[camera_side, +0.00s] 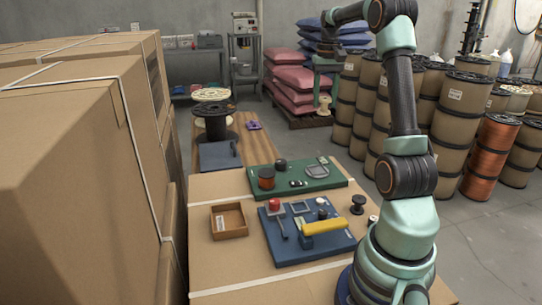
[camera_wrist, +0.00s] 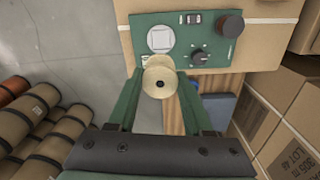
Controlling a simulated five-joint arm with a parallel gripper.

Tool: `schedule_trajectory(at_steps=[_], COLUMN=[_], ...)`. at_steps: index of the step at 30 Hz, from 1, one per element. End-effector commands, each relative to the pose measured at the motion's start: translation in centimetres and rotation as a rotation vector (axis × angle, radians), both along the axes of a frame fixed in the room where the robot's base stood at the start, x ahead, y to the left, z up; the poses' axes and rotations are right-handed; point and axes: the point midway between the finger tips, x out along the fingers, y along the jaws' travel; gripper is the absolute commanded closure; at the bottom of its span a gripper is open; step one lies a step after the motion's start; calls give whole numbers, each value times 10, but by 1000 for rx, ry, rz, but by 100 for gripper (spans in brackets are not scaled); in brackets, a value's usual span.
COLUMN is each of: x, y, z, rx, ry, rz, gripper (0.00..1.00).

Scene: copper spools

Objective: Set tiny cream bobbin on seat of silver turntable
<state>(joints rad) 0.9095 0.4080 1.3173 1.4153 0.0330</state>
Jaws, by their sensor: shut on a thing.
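My gripper (camera_side: 324,92) is raised high behind the work boards. It is shut on the tiny cream bobbin (camera_side: 323,108), which hangs between the fingertips. In the wrist view, the bobbin (camera_wrist: 160,80) shows its round flange and dark centre hole between the two green fingers of my gripper (camera_wrist: 160,92). The silver turntable (camera_side: 317,172) appears to be the grey rounded plate at the right of the green board. It also shows in the wrist view (camera_wrist: 160,38), beyond the bobbin and apart from it.
The green board (camera_side: 325,185) also carries a copper spool (camera_side: 266,178) and a black knob (camera_side: 281,164). In front lie a blue board (camera_side: 285,250) with a yellow handle (camera_side: 325,227) and a wooden tray (camera_side: 228,220). Large boxes (camera_side: 80,170) wall off the left.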

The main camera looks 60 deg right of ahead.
Motion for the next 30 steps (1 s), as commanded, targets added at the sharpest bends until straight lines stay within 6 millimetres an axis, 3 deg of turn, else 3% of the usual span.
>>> schedule_trajectory(at_steps=[5,18,30], x=[4,3,3], y=[1,1,1], z=[-22,-128,-172], rx=[5,5,3], ry=[4,4,2], rz=[-1,-1,-1], gripper=[100,100,100])
